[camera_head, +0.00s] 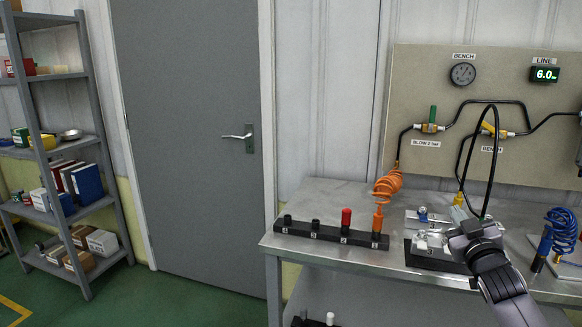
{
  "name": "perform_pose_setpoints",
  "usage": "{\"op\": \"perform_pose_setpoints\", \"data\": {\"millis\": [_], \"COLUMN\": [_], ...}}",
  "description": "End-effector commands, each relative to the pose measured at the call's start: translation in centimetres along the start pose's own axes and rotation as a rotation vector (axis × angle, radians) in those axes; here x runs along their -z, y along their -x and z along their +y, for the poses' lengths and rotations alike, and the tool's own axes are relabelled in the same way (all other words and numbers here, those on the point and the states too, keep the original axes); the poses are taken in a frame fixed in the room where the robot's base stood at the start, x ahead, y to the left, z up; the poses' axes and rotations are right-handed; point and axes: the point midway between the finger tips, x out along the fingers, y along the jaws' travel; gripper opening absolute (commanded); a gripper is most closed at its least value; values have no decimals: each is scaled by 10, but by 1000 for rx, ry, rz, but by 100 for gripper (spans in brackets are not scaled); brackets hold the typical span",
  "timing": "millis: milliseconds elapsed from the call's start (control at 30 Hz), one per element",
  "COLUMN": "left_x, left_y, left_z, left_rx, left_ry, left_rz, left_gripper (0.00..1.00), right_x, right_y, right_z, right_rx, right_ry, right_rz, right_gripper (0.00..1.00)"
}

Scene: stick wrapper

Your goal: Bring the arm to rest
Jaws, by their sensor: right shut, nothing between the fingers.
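My right gripper (459,212) is above the right part of the metal bench (320,258), its arm coming in from the lower right. Its fingers are shut and hold nothing. It is in front of a small fixture (430,243) on a dark block marked 3, and hides part of it. Whether it touches the fixture cannot be told. My left gripper is not in view.
A black rack (330,234) with several numbered stations holds a red-capped piece (346,217) and an orange tool (378,219) on an orange coiled hose (387,184). A blue coiled hose (563,230) is at right. A black hose (462,150) hangs behind my gripper. A shelf (90,205) stands at left.

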Motion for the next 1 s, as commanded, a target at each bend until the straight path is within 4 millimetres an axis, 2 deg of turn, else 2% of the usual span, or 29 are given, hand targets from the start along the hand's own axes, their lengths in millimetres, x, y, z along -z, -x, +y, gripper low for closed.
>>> {"op": "perform_pose_setpoints", "data": {"millis": [167,200,367,567,700,833,1000], "left_x": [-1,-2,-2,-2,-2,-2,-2], "left_y": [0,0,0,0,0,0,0], "left_z": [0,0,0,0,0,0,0], "left_rx": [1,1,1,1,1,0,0], "left_ry": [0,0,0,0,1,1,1], "left_rz": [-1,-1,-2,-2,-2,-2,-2], "left_gripper": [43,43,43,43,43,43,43], "right_x": [-37,-50,-90,-138,-164,-182,-195], "right_y": [7,19,62,136,195,253,329], "right_z": [-16,-30,-73,-127,-160,-185,-210], "right_rx": [58,77,144,234,293,341,394], "right_ry": [-78,-77,-89,-120,-152,-185,-235], "right_rz": [-176,-189,-247,-338,-406,-473,-562], "right_gripper": [0,0,0,0,0,0,0]}}
